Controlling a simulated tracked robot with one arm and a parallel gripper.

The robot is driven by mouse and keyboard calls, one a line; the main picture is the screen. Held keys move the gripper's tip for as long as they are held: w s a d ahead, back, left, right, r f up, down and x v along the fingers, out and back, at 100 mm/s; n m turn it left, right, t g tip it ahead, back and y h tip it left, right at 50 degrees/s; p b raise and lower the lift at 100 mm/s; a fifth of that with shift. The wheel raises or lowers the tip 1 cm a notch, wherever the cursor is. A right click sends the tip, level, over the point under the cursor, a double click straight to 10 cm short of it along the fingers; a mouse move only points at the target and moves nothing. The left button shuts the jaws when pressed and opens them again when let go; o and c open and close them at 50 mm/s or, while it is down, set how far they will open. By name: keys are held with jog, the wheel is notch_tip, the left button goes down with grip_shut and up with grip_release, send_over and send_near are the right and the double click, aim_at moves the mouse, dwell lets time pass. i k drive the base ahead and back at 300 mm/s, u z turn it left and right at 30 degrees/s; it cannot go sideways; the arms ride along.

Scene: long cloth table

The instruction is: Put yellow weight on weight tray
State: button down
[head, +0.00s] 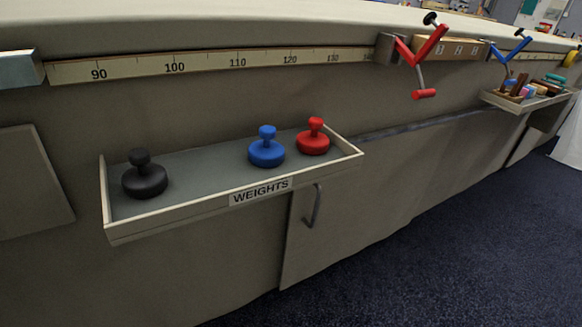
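The weight tray (180,212), labelled "WEIGHTS", is fixed to the front of the long table at left centre in the head view. A black weight (145,180) stands at its left end. A blue weight (266,152) and a red weight (313,141) stand towards its right end. The tray floor between the black and blue weights is bare. No yellow weight can be made out in the tray. A small yellow round thing (571,59) shows at the far right edge; I cannot tell what it is. My gripper is not in view.
A measuring rule (205,66) runs along the table edge above the tray. A red crank (424,60) and a blue crank (510,48) stick out to the right. A second tray (525,105) holds several small things. Carpeted floor (430,245) is open at lower right.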

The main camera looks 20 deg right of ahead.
aim_at(210, 173)
jog(key=z, duration=0.1)
jog(key=i, duration=1)
jog(key=u, duration=0.05)
